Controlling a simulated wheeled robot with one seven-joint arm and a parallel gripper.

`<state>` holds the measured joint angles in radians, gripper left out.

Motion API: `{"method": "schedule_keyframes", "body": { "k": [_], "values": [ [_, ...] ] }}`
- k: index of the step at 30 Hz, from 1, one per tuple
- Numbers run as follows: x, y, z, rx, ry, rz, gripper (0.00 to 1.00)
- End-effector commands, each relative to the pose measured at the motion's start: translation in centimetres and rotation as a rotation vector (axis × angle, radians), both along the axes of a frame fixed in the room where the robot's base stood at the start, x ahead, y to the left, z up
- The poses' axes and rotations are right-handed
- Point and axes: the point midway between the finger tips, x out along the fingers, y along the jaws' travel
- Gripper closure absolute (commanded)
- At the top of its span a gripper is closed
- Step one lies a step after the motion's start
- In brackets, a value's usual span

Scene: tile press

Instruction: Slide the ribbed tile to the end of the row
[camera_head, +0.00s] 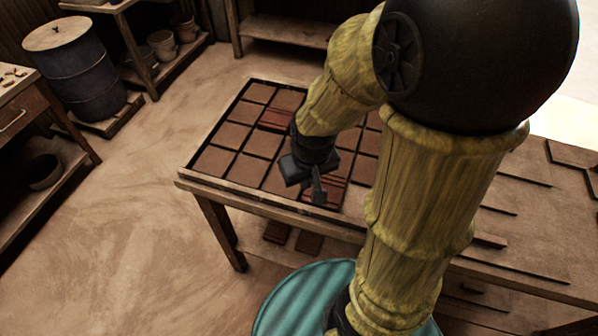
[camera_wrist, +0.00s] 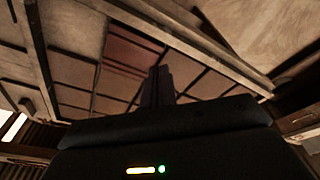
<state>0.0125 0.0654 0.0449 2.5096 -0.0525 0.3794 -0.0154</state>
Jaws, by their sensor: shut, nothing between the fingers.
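Two redder, lined tiles show among the plain brown tiles in the framed tray (camera_head: 190,177). One ribbed tile (camera_head: 330,191) is at the tray's near edge, partly hidden by my gripper. The other ribbed tile (camera_head: 272,121) is farther back, partly behind my arm. My gripper (camera_head: 319,197) points down over the near ribbed tile, shut and empty. Whether its tips touch the tile is unclear. In the wrist view the shut fingers (camera_wrist: 160,72) are beside a reddish tile (camera_wrist: 130,55); which of the two it is I cannot tell.
The tray is on a wooden table (camera_head: 550,205), whose right part carries thin dark strips. My arm hides some tiles on the right. A blue barrel (camera_head: 80,75) and shelves with pots (camera_head: 163,45) stand at the back left. The floor left of the table is clear.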

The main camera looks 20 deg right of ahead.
Motion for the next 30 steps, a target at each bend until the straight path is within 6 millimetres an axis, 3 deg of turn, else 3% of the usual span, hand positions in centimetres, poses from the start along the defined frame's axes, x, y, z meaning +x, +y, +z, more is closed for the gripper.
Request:
{"method": "schedule_keyframes", "body": {
  "k": [1,6,16,22,30],
  "values": [
    [0.8,0.3,1.3,-0.013,0.027,0.045,1.00],
    [3.8,1.1,2.9,-0.075,0.136,0.250,1.00],
    [9.1,3.6,3.4,-0.167,0.336,0.671,1.00],
    [10.6,4.6,2.4,-0.192,0.396,0.816,1.00],
    [10.8,4.7,1.9,-0.196,0.401,0.834,1.00]
  ]
}}
